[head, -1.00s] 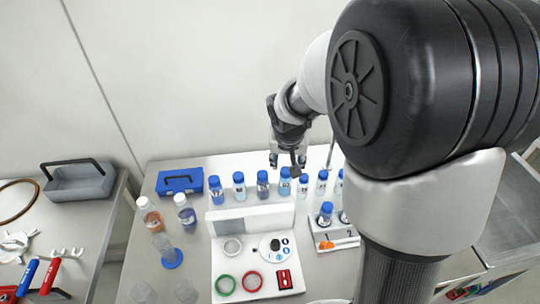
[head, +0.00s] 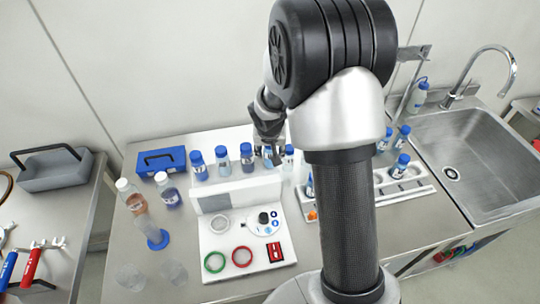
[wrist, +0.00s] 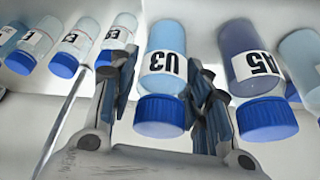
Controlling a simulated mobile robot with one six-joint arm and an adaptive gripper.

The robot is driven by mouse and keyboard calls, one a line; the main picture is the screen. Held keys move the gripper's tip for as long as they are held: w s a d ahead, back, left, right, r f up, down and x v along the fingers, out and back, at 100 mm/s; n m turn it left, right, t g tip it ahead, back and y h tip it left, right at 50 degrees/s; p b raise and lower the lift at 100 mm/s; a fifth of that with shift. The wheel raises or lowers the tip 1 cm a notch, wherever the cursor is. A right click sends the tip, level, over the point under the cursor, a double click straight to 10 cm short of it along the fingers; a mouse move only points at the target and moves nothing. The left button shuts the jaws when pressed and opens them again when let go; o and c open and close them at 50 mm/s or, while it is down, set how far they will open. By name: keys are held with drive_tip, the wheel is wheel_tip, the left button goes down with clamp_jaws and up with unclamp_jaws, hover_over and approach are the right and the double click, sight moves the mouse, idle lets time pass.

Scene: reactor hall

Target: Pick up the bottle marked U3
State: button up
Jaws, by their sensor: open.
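The bottle marked U3 (wrist: 165,66) has pale blue contents, a white label and a blue cap. In the wrist view it appears upside down, between the two fingers of my gripper (wrist: 162,88). The fingers are open, one on each side, with a narrow gap visible to the cap. In the head view my gripper (head: 267,150) is at the row of bottles on the back shelf and mostly hides the bottle there.
The darker bottle marked A5 (wrist: 252,62) stands close beside the right finger in the wrist view. More blue-capped bottles (wrist: 75,45) stand on the left. A panel (head: 236,193) with colored rings stands in front of the row. A sink (head: 470,150) is at the right.

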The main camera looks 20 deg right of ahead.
drive_tip(key=c, duration=0.9)
drive_tip(key=shift+o, duration=0.2)
drive_tip(key=shift+r, duration=0.1)
